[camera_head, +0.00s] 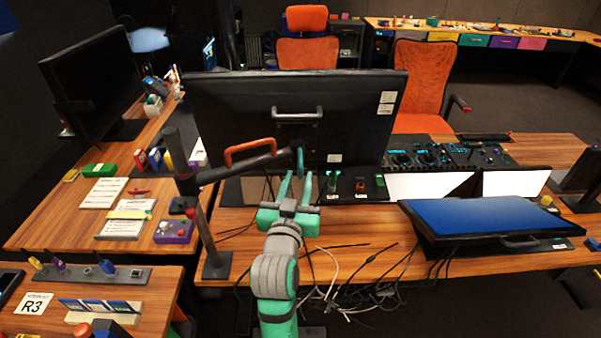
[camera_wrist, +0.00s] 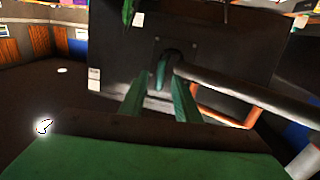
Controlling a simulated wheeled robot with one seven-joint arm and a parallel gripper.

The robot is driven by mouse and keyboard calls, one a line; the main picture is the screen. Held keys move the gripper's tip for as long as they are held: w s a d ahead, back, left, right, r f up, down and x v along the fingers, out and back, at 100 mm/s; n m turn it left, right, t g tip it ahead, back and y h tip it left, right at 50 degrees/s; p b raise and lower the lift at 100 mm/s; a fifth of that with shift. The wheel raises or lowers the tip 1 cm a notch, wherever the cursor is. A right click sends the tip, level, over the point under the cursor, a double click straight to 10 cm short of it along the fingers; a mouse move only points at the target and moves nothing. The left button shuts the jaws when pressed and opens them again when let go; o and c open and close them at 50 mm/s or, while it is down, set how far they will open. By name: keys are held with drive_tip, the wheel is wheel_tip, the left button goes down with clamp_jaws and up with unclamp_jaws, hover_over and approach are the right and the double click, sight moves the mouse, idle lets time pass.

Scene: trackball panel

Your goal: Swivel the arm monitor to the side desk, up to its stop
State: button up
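The arm monitor (camera_head: 235,105) stands with its black back towards me, a grey handle near its top. A boom (camera_head: 240,167) with an orange handle (camera_head: 250,150) joins it to a dark post (camera_head: 190,180) at the left. A teal curved piece (camera_head: 300,160) sits at the boom's monitor end. It also shows in the wrist view (camera_wrist: 161,70). My gripper (camera_head: 296,182) is open, fingers apart with nothing seen between them, just below the boom end and in front of the monitor's lower back. The side desk (camera_head: 60,215) is at the left.
Another black monitor (camera_head: 95,85) stands on the side desk, among papers and small boxes. Loose cables (camera_head: 330,270) lie on the front desk. A blue-screened panel (camera_head: 490,217) is at the right. Orange chairs (camera_head: 425,80) stand behind.

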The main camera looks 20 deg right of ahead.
drive_tip(key=shift+x, duration=1.75)
clamp_jaws()
drive_tip(key=shift+s+d, duration=0.15)
drive_tip(key=shift+d, duration=1.3)
unclamp_jaws()
drive_tip(key=shift+a, duration=0.1)
approach(300, 174)
drive_tip(key=d, duration=0.2)
drive_tip(key=shift+s+d, duration=0.2)
drive_tip(key=shift+d, duration=0.1)
